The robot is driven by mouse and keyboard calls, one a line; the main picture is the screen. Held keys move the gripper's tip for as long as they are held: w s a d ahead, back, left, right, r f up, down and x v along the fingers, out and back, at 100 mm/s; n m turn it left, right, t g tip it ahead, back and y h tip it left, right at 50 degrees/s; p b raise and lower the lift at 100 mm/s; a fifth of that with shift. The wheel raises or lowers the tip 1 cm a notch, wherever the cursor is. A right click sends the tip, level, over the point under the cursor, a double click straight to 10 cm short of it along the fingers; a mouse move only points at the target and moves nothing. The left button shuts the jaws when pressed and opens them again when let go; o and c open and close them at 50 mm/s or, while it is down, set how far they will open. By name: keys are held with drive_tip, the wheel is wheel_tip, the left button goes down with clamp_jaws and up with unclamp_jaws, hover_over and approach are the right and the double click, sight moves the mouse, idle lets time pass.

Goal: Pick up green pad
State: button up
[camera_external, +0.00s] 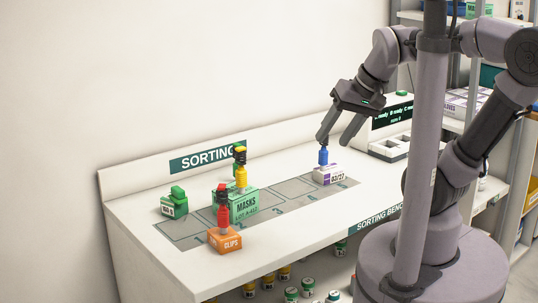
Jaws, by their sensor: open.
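Green pieces stand on the sorting bench (135,205), and I cannot tell for sure which is the pad. A small green block (177,192) sits on a green and white labelled box (174,208) at the left. A green box marked MASKS (244,204) stands in the middle, with a yellow piece (241,176) on or behind it, topped by black and green. My gripper (335,141) is open, with its fingers pointing down. It appears near a blue piece (323,156) on a white and purple box (328,175), apart from the green things. Nothing shows between the fingers.
An orange CLIPS box (225,240) with a red piece (222,212) above it stands near the front edge. Grey numbered squares (293,187) run along the bench. A white divided tray (388,148) and a dark display (392,115) are at the right. Jars stand below.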

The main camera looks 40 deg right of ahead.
drive_tip(key=w+a+r+p, duration=0.1)
drive_tip(key=w+a+r, duration=0.15)
drive_tip(key=w, duration=0.35)
drive_tip(key=n+g+h+p, duration=0.1)
drive_tip(key=n+h+p, duration=0.1)
drive_tip(key=n, duration=0.2)
hover_over(181, 191)
drive_tip(key=s, duration=0.3)
wheel_tip(181, 191, down, 18)
drive_tip(key=b+x, duration=0.2)
drive_tip(key=x, duration=0.4)
drive_tip(key=shift+w+r, duration=0.1)
drive_tip(key=shift+w, duration=0.2)
drive_tip(key=shift+c, duration=0.9)
clamp_jaws()
